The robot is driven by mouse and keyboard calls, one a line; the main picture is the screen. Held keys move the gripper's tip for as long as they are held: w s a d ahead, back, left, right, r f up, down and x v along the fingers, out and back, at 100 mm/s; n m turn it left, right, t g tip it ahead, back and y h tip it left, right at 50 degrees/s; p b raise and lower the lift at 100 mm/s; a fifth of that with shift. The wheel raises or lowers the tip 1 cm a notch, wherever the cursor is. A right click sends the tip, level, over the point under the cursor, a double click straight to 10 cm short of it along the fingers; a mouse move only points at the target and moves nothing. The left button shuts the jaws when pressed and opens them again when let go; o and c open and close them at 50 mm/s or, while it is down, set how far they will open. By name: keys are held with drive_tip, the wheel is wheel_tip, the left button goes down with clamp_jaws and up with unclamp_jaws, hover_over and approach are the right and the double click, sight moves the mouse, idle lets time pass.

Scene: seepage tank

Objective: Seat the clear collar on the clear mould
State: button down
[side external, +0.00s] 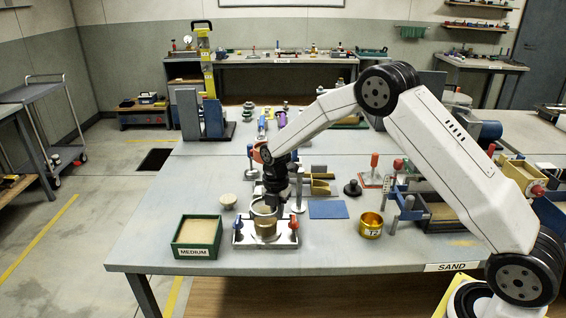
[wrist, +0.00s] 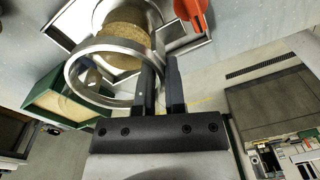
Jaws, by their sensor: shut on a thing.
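The clear collar (wrist: 72,82) is a wide see-through ring with a bright rim. My gripper (wrist: 160,72) is shut on its wall, at the ring's right side in the wrist view. In the side view the collar (side external: 263,208) is above the clear mould (side external: 266,227), with my gripper (side external: 272,192) over it. The mould (wrist: 126,38) is a clear cylinder with tan sandy material inside; in the wrist view the collar overlaps it off-centre and looks nearer to me. Whether they touch, I cannot tell.
The mould stands on a metal base plate (side external: 250,240) between a blue-topped post (side external: 238,226) and a red-topped post (side external: 293,226). A green MEDIUM box (side external: 197,237) is at left. A yellow cup (side external: 371,225) and blue mat (side external: 328,209) lie right. The front table edge is clear.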

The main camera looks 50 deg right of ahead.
drive_tip(key=shift+f, duration=0.85)
drive_tip(key=shift+r, duration=0.75)
drive_tip(key=shift+r, duration=0.35)
drive_tip(key=shift+f, duration=0.45)
idle(2.8)
drive_tip(key=shift+r, duration=0.4)
drive_tip(key=shift+r, duration=0.15)
drive_tip(key=shift+w, duration=0.1)
idle(0.6)
drive_tip(key=shift+f, duration=0.85)
idle(0.7)
